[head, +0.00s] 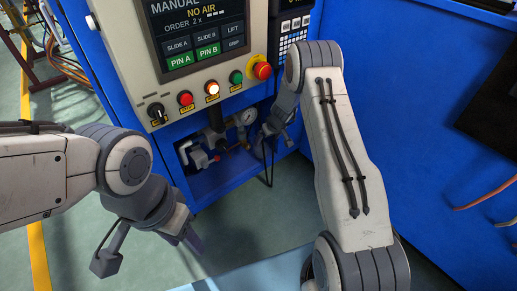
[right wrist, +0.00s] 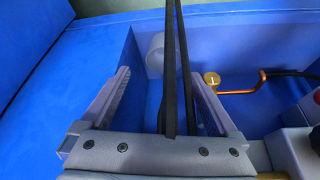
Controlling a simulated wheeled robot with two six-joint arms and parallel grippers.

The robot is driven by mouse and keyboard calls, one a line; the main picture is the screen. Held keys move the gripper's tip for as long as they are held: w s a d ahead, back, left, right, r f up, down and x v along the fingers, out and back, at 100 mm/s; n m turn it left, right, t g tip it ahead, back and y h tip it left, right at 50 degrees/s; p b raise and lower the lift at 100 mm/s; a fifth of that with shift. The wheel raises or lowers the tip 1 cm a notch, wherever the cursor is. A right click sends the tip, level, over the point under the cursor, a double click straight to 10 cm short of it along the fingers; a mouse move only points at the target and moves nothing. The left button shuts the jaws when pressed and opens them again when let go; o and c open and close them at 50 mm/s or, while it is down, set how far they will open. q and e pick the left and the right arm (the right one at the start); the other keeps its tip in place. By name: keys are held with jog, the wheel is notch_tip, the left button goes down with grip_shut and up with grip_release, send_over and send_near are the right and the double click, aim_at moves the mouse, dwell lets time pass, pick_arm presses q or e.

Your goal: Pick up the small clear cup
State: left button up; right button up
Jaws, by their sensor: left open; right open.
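A pale, rounded, cup-like piece (right wrist: 155,54) shows in the right wrist view, against the inner wall of a blue recess. I cannot tell for certain that it is the small clear cup. My right gripper (right wrist: 159,76) is open, its two fingers apart on either side of dark cables that cross the view, with the pale piece beyond the fingertips. In the head view the right gripper (head: 268,143) is at the recess beside the gauge, and no clear cup can be made out there. My left gripper (head: 190,238) hangs empty above the floor, left of the recess.
The blue machine's control panel (head: 205,70) reads "NO AIR". A copper pipe with an amber fitting (right wrist: 212,79) lies right of the right fingers. Green floor is open in front.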

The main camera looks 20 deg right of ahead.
aim_at(259, 150)
jog(key=x, duration=0.2)
jog(key=a+x, duration=0.1)
jog(key=x, duration=0.1)
jog(key=shift+w+f+b, duration=0.1)
jog(key=shift+w+b, duration=0.15)
jog(key=shift+b, duration=0.15)
jog(key=b+x, duration=0.2)
jog(key=x, duration=0.3)
jog(key=c, duration=1.1)
